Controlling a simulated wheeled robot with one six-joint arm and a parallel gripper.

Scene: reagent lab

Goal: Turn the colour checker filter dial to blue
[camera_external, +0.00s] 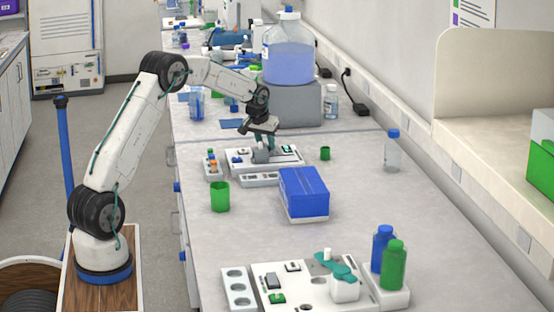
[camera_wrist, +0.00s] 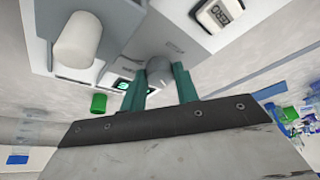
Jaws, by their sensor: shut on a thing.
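The colour checker appears to be the white panel (camera_external: 290,159) on the bench below my gripper in the external view, and it also fills the top of the wrist view (camera_wrist: 130,35). A grey round knob (camera_wrist: 158,66), seemingly the filter dial, sits between the teal fingers of my gripper (camera_wrist: 160,88). My gripper (camera_external: 264,143) is shut on this knob, one finger on each side. The dial's colour marks and pointer cannot be read. A small lit green display (camera_wrist: 122,85) is partly hidden by the left finger.
A pale cylinder (camera_wrist: 80,40) and a digital readout (camera_wrist: 221,13) stand near the knob. A blue box (camera_external: 305,192), a green cup (camera_external: 220,196) and a vial rack (camera_external: 212,168) surround the panel. A large blue-filled bottle (camera_external: 288,55) stands behind.

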